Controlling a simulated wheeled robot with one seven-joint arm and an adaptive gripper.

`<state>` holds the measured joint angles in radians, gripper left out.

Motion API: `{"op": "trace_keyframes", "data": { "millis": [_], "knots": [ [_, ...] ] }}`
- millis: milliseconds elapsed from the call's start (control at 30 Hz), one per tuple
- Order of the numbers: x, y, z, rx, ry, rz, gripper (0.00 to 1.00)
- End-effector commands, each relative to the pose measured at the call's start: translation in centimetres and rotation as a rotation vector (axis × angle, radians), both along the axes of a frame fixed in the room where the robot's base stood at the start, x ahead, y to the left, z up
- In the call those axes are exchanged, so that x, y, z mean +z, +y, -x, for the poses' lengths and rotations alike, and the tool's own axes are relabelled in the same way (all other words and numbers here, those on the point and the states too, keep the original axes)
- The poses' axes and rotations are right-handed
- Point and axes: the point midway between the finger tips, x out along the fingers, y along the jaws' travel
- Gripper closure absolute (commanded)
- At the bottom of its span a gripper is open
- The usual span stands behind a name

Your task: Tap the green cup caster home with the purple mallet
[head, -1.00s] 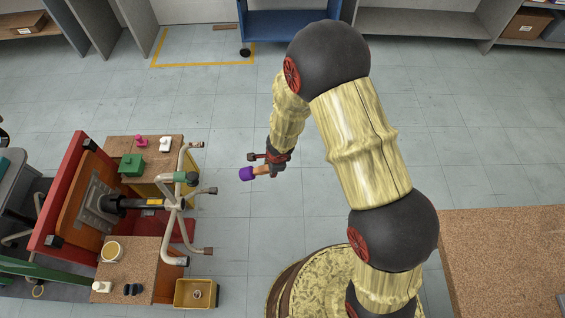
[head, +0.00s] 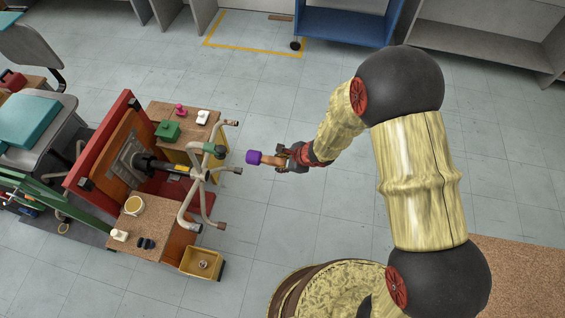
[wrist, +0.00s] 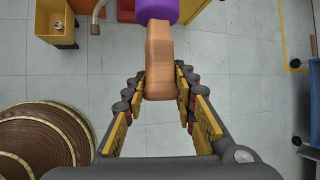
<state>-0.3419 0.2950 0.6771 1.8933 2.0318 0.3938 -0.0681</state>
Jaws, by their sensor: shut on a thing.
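The purple mallet has a purple head (head: 254,157) and a light wooden handle (wrist: 160,60). My gripper (head: 284,157) is shut on the handle; in the wrist view its fingers (wrist: 159,95) stand on both sides of it. The head points left, toward the upturned chair base (head: 196,174) with several grey legs. The green cup caster (head: 219,152) is on the end of one leg, just left of the mallet head, with a gap between them. How far it is seated cannot be told.
The chair lies between two wooden tops. The far one holds a green block (head: 168,130), a pink caster (head: 180,110) and a white caster (head: 203,117). A yellow bin (head: 203,262) stands below the near one. The floor right of the legs is open.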

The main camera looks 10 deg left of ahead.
Motion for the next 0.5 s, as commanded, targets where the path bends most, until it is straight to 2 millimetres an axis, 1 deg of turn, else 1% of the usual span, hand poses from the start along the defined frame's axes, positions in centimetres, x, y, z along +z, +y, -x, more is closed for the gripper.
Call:
{"op": "trace_keyframes", "data": {
  "millis": [333, 500],
  "knots": [
    [-0.2, 0.0, 0.0, -0.001, -0.009, -0.001, 1.0],
    [0.0, 1.8, -0.1, 0.001, -0.009, 0.0, 1.0]
  ]
}}
